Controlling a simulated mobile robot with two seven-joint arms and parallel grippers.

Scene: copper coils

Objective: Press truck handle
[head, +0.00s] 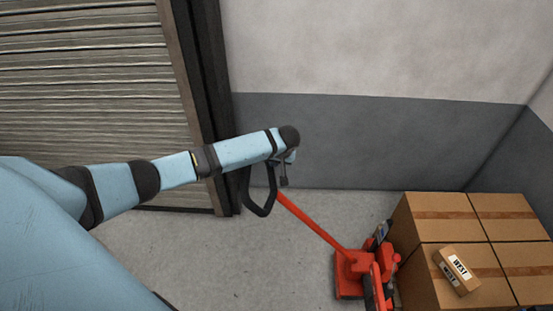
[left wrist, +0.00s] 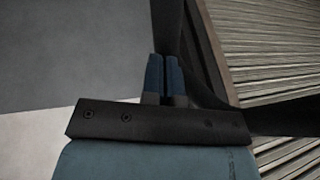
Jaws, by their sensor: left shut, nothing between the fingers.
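The red pallet truck (head: 356,268) stands on the floor at the lower right in the head view. Its red shaft (head: 312,222) slants up to the left and ends in a black loop handle (head: 262,210). My left gripper (head: 284,182) is at the upper end of the handle, close beside it or touching it; I cannot tell which. In the left wrist view the two fingers (left wrist: 162,75) are shut together with nothing between them, and dark bars, probably the handle, pass behind and to the right of them. My right gripper is in neither view.
Stacked cardboard boxes (head: 415,215) stand right beside the truck, with a small labelled box (head: 457,271) on top. A grey wall (head: 400,130) is behind. A slatted shutter door (head: 85,75) is at the left. The floor (head: 220,260) left of the truck is clear.

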